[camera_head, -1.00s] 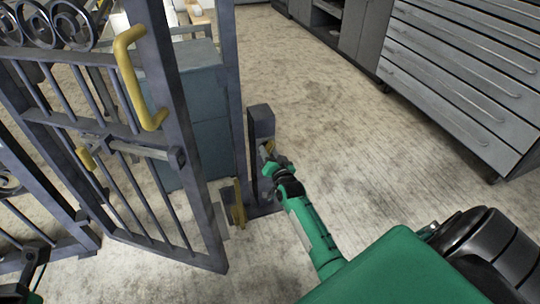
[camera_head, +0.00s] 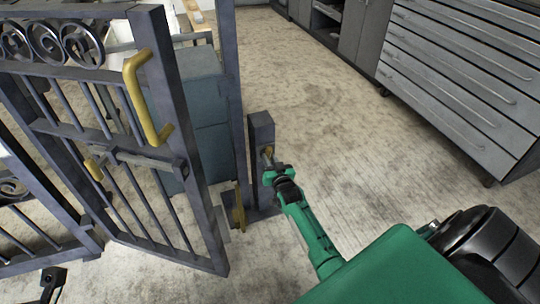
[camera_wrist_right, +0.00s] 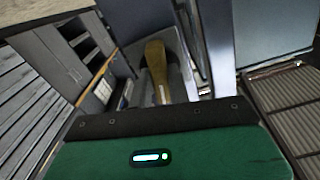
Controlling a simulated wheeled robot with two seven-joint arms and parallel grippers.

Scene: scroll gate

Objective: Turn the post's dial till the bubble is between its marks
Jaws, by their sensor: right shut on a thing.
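The short dark post (camera_head: 261,128) stands just right of the gate's upright. Its small brass dial (camera_head: 267,152) faces me. My right gripper (camera_head: 269,162) reaches up to the post and is shut on the dial. In the right wrist view the dial (camera_wrist_right: 156,62) is a brass, wedge-shaped piece ahead of the green gripper body; the fingertips are hidden there. I cannot make out the bubble or its marks on the post. A dark end of what looks like my left gripper (camera_head: 52,281) shows at the lower left, too small to read.
A dark metal gate (camera_head: 150,200) with a yellow handle (camera_head: 138,95) stands left of the post. A brass piece (camera_head: 238,208) sits low by the gate's upright. Blue-grey boxes (camera_head: 207,150) stand behind the gate. Grey drawers (camera_head: 460,70) line the back right. Floor right of the post is clear.

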